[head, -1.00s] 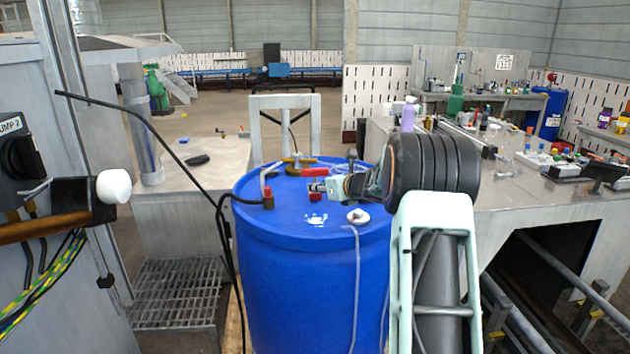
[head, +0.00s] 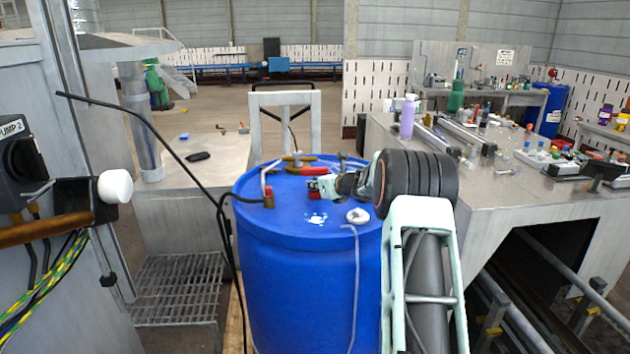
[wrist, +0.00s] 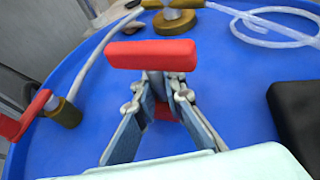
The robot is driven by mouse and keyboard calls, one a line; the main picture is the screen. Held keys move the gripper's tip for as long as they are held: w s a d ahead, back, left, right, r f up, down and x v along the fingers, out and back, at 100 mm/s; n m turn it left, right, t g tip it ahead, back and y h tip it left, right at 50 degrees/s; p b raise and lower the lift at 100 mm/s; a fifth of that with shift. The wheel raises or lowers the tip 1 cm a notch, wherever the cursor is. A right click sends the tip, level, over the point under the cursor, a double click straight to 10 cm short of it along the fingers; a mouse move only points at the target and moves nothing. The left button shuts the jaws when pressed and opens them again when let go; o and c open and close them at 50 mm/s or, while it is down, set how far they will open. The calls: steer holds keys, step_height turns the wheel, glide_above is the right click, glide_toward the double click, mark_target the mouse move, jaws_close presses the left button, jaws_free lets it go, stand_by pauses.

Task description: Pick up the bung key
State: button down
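A red bar (wrist: 150,54) lies across the view just beyond my fingertips in the wrist view; it looks like the bung key's handle, but its shape below is hidden. In the head view a red bar (head: 315,171) lies on the drum top beside a brass fitting. My gripper (wrist: 163,82) reaches low over the drum top, its fingers a narrow gap apart. A second red piece (wrist: 163,108) shows between and below the fingers; I cannot tell whether they touch it. In the head view my gripper (head: 318,187) is over the drum's middle.
The blue drum (head: 305,290) bears a brass fitting (wrist: 173,20), a red-handled valve (head: 268,198) with a black hose, and a white piece (head: 357,216). A clear hose (wrist: 275,30) coils at its far side. A metal workbench (head: 530,190) stands at right.

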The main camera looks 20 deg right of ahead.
mark_target(317, 174)
stand_by(0.4)
steer(key=shift+r, duration=0.45)
step_height(317, 174, up, 2)
steer(key=shift+r, duration=0.25)
steer(key=s+a+r+b, duration=0.1)
steer(key=s+r+b, duration=0.1)
steer(key=s+r, duration=0.7)
steer(key=s, duration=0.4)
steer(key=shift+s+a+r, duration=0.3)
steer(key=shift+s+a, duration=0.05)
steer(key=shift+s, duration=0.05)
